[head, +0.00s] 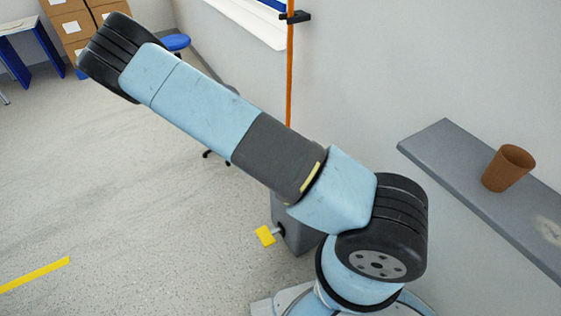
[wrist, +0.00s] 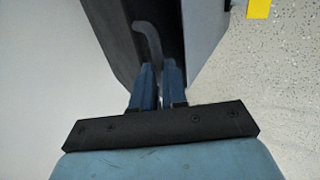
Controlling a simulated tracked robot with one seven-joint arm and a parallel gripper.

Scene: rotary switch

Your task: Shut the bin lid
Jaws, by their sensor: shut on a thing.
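The grey bin (head: 296,238) stands on the floor against the wall in the head view, partly hidden behind my arm. A yellow pedal (head: 265,236) sticks out at its left. In the wrist view, the bin (wrist: 205,35) fills the top middle, with a dark surface and a lighter grey side. A curved grey handle (wrist: 148,38) runs down between the blue fingers of my gripper (wrist: 159,68). The fingers are shut on this handle. My gripper is hidden in the head view. How far the lid stands open cannot be told.
A grey shelf (head: 435,145) on the right wall carries a brown cup (head: 508,168). An orange upright pole (head: 290,70) stands at the wall behind my arm. A blue stool (head: 174,43) and boxes (head: 75,30) are far back.

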